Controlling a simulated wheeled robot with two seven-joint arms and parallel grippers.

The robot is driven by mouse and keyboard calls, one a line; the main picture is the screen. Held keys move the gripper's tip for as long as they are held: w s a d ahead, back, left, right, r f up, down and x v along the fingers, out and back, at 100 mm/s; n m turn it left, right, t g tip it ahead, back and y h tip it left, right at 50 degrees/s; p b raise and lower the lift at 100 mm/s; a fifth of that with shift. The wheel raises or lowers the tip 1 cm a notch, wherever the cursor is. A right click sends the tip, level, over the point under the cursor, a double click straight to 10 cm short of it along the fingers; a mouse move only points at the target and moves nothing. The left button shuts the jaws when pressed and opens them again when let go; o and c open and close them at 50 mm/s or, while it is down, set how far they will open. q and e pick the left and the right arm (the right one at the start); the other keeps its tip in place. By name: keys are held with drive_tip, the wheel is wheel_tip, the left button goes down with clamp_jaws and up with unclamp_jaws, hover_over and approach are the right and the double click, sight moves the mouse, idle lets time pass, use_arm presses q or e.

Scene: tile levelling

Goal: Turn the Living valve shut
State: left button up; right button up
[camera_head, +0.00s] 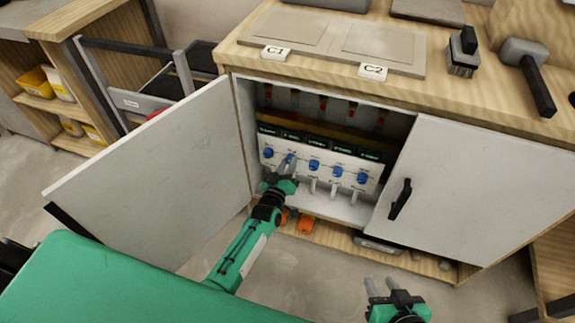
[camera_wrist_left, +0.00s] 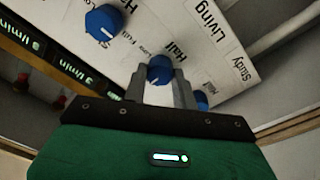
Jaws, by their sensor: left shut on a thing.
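The Living valve is a blue knob (camera_wrist_left: 159,70) on a white panel, in line with the printed word "Living" in the left wrist view. In the head view it is the second knob from the left (camera_head: 289,158). My left gripper (camera_wrist_left: 160,88) is shut on this knob, one finger on each side. It also shows inside the cabinet in the head view (camera_head: 287,168). The fingers hide part of the knob, and I cannot tell its exact turn. My right gripper (camera_head: 381,284) is open and empty, low in front of the cabinet.
The Study knob (camera_wrist_left: 201,101) is close beside the left gripper. Other blue knobs (camera_head: 314,165) line the panel (camera_head: 327,180), with displays above. The left cabinet door (camera_head: 160,170) and right door (camera_head: 470,190) stand at the sides. Orange things (camera_head: 306,224) lie below.

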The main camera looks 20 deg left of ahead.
use_arm(q)
drive_tip(key=shift+f, duration=0.1)
drive_tip(key=o, duration=1)
drive_tip(key=s, duration=0.4)
drive_tip(key=s+p, duration=0.1)
drive_tip(key=s, duration=0.4)
drive_tip(key=s+p, duration=0.1)
drive_tip(key=s, duration=0.3)
drive_tip(key=shift+s+a+f, duration=0.25)
drive_tip(key=shift+s+f, duration=0.15)
use_arm(e)
drive_tip(key=d, duration=0.1)
drive_tip(key=s+d+g+h, duration=0.1)
drive_tip(key=s+d+g, duration=0.1)
drive_tip(key=d, duration=0.1)
drive_tip(key=shift+r+h, duration=0.15)
drive_tip(key=shift+h, duration=0.25)
